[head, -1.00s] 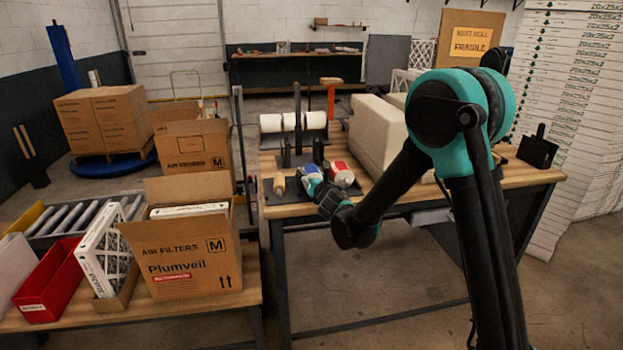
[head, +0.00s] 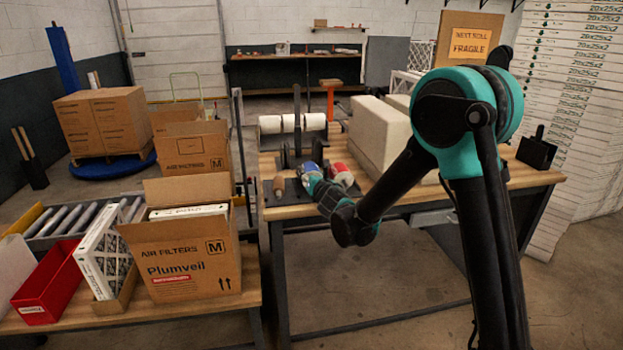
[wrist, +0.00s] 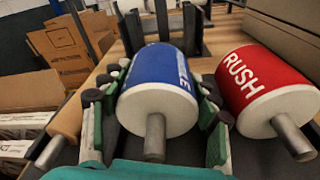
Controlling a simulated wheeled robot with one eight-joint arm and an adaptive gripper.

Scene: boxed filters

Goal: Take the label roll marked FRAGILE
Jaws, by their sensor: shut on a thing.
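A blue label roll (wrist: 160,68) with a white end and a grey core rod lies between my gripper's fingers in the wrist view. White letters on its right side are partly hidden; the end of the word looks like "LE". My gripper (wrist: 158,92) is shut on this roll from both sides. In the head view the blue roll (head: 308,167) shows at the tip of my gripper (head: 311,174), over the right-hand table. A red roll marked RUSH (wrist: 268,85) lies just right of my gripper, and shows in the head view (head: 340,173).
A tan roll (head: 279,186) lies to the left of my gripper. Dark upright posts (head: 297,120) and white rolls (head: 291,123) stand behind. A sign (head: 469,43) reads NEXT ROLL FRAGILE.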

